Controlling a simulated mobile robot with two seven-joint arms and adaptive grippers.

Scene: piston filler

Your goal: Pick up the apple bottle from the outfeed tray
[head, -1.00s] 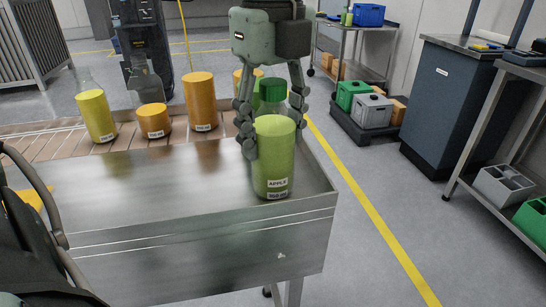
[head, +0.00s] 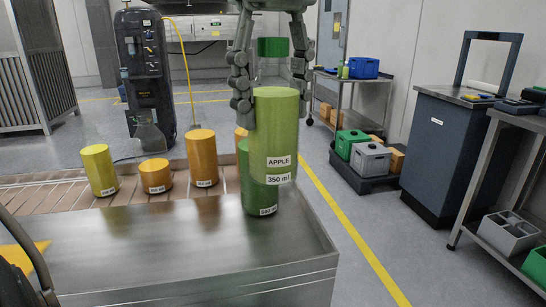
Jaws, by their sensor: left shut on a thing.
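The apple bottle (head: 275,130) is clear with light green juice, a green cap and labels reading APPLE and 350 ml. My left gripper (head: 272,92) comes down from the top with its fingers on both sides of the bottle's upper part and is shut on it. The bottle is upright and held above the metal outfeed tray (head: 150,250). It partly hides a darker green bottle (head: 258,203) that stands on the tray behind it. My right gripper is not in view.
The tray's front is bare. A dark cabinet (head: 440,150) and shelf stand at the right, across open floor.

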